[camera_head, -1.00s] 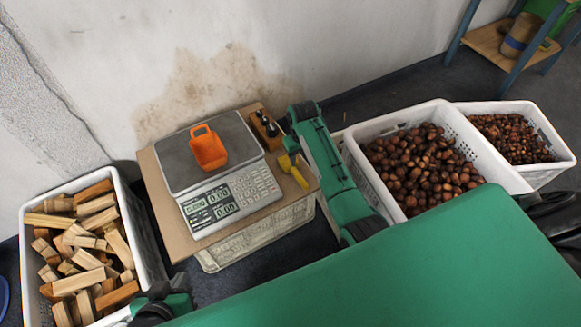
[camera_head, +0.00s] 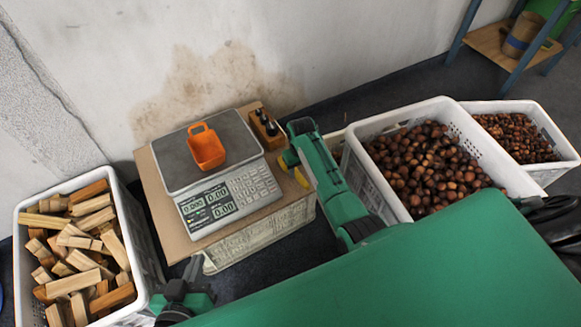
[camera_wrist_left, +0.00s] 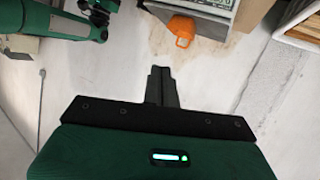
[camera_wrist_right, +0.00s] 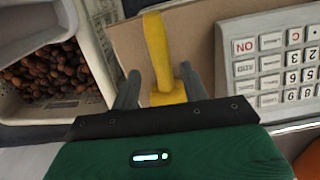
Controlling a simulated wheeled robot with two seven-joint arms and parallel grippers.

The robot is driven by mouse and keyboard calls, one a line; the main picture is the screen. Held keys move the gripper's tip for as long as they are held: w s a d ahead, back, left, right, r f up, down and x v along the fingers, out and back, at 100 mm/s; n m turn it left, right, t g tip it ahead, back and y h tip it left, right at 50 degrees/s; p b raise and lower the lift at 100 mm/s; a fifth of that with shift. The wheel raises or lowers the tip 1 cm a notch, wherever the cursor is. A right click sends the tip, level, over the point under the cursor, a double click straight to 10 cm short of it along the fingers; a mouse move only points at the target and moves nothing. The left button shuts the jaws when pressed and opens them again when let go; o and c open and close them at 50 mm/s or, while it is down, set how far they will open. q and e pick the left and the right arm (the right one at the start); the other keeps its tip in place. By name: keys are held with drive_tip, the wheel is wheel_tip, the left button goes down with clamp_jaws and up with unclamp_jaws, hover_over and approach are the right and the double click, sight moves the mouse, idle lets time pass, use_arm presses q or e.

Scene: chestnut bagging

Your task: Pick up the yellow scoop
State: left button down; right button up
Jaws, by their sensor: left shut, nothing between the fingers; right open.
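The yellow scoop (camera_head: 290,158) lies at the right edge of the brown board beside the scale, partly hidden by my right arm in the head view. In the right wrist view, its yellow handle (camera_wrist_right: 157,50) and thicker end (camera_wrist_right: 170,97) lie on the board. My right gripper (camera_wrist_right: 160,88) is open, with one finger on each side of the yellow scoop; I cannot tell whether they touch it. My left gripper (camera_wrist_left: 162,72) is shut and empty, away from the scoop.
The scale (camera_head: 228,201) holds an orange container (camera_head: 206,148) on its pan. A wooden block with dark bottles (camera_head: 264,128) stands behind the scoop. A crate of wood pieces (camera_head: 24,227) is at left; crates of chestnuts (camera_head: 362,181) are at right.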

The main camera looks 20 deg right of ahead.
sight(298, 174)
drive_tip(key=shift+a+f+b, duration=0.1)
drive_tip(key=shift+f+b, duration=0.3)
drive_tip(key=shift+f, duration=0.35)
wheel_tip(298, 174, down, 3)
drive_tip(key=shift+w+f+b, duration=0.1)
drive_tip(key=shift+w+b, duration=0.05)
drive_tip(key=shift+b, duration=0.6)
drive_tip(key=shift+f, duration=0.15)
clamp_jaws()
use_arm(q)
drive_tip(key=w+r+t, duration=0.3)
drive_tip(key=r+t, duration=0.3)
drive_tip(key=r, duration=0.2)
drive_tip(key=shift+w+a+h, duration=0.4)
drive_tip(key=shift+a, duration=0.05)
